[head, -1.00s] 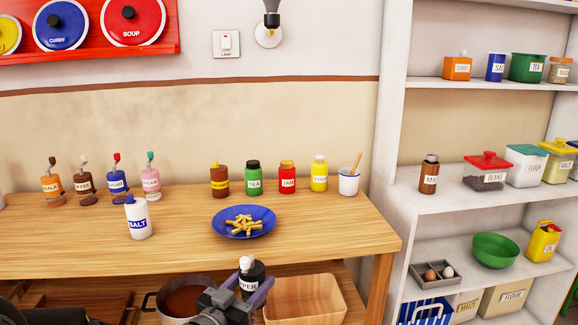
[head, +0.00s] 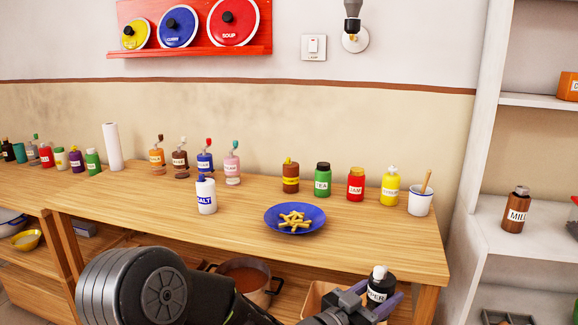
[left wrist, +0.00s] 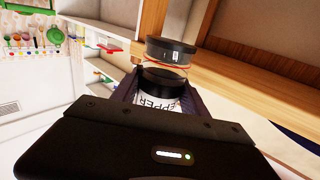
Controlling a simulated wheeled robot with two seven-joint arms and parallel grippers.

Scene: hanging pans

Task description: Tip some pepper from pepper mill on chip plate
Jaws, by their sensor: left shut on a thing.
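The pepper mill (head: 380,287) is black with a white label and a pale top, and stands roughly upright in my left gripper (head: 366,301). The gripper is shut on it, in front of the table's front edge. In the left wrist view the mill (left wrist: 165,80) sits between the fingers, its label partly readable. The chip plate (head: 273,222) is blue, holds several yellow chips (head: 296,221) and lies on the table up and left of the mill. The mill is apart from the plate. My right gripper is not in view.
A white salt bottle (head: 206,197) stands left of the plate. Several jars, with a red jam jar (head: 355,186) among them, and a white cup (head: 420,202) stand behind it. A pot (head: 245,274) is on the lower shelf. The table front (head: 370,245) right of the plate is clear.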

